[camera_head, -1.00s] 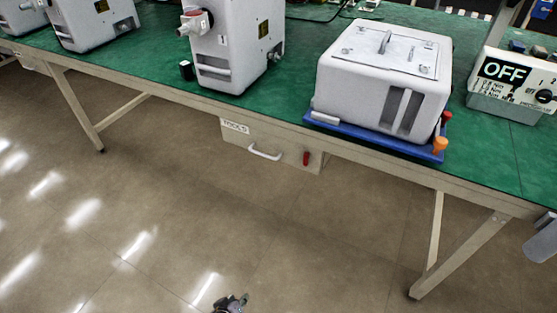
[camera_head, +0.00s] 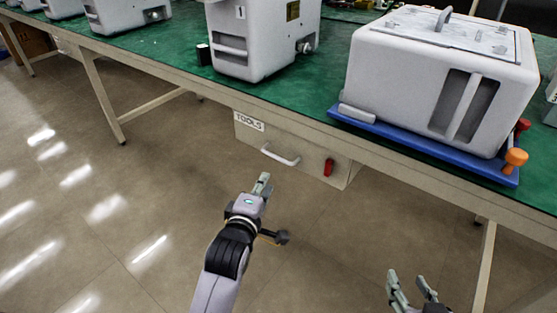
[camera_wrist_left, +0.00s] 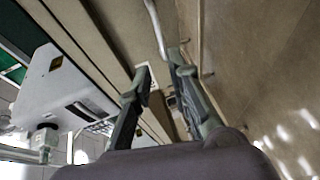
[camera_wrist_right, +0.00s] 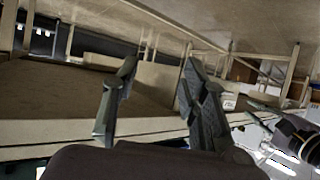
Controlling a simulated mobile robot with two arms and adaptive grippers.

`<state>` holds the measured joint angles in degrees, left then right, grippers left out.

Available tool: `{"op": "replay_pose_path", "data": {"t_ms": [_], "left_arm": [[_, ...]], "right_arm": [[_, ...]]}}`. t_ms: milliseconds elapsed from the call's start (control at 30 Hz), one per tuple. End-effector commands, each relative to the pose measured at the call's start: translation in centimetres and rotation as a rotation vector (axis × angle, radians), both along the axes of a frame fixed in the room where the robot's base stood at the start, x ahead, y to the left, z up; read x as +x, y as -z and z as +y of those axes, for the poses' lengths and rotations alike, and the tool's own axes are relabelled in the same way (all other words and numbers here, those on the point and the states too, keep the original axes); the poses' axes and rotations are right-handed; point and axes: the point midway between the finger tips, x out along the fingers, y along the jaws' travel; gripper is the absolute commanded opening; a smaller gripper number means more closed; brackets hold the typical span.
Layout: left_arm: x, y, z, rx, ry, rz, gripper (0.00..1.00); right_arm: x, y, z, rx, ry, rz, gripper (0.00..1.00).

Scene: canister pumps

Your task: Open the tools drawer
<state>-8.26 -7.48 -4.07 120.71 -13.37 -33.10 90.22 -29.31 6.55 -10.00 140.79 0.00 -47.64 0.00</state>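The tools drawer (camera_head: 300,158) hangs under the green table, with a "TOOLS" label (camera_head: 249,121) on its front. It looks shut. Its white bar handle (camera_head: 280,156) is at the middle of the front, and a red part (camera_head: 328,167) sits right of it. My left gripper (camera_head: 265,183) is just below and in front of the handle. In the left wrist view its fingers (camera_wrist_left: 158,75) are open, with the white handle (camera_wrist_left: 156,28) ahead of the gap, apparently not touched. My right gripper (camera_head: 411,285) is open and empty at the lower right, also in the right wrist view (camera_wrist_right: 158,75).
The green table (camera_head: 175,48) carries white pump housings (camera_head: 262,45) and a large white case (camera_head: 430,75) on a blue tray (camera_head: 400,142) above the drawer. A table leg (camera_head: 486,260) stands at right. The floor before the drawer is clear.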

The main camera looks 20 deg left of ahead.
Motion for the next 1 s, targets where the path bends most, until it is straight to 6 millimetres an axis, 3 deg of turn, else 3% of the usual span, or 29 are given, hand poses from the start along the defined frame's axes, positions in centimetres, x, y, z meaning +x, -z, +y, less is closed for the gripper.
{"op": "replay_pose_path", "data": {"t_ms": [300,600,800,1000], "left_arm": [[6.0,1.3,0.3,0.005,0.002,-0.001,0.18],[10.8,2.2,0.6,0.005,0.001,0.000,0.18],[12.9,2.6,0.6,0.004,0.002,0.000,0.18],[13.8,2.7,0.7,0.004,0.002,0.001,0.18]], "right_arm": [[2.7,-5.9,1.6,0.085,-0.023,-0.350,0.40],[2.8,-12.0,2.5,0.170,-0.042,-0.675,0.40],[1.9,-15.0,2.7,0.214,-0.050,-0.836,0.40],[1.4,-16.3,2.7,0.233,-0.053,-0.907,0.40]]}}
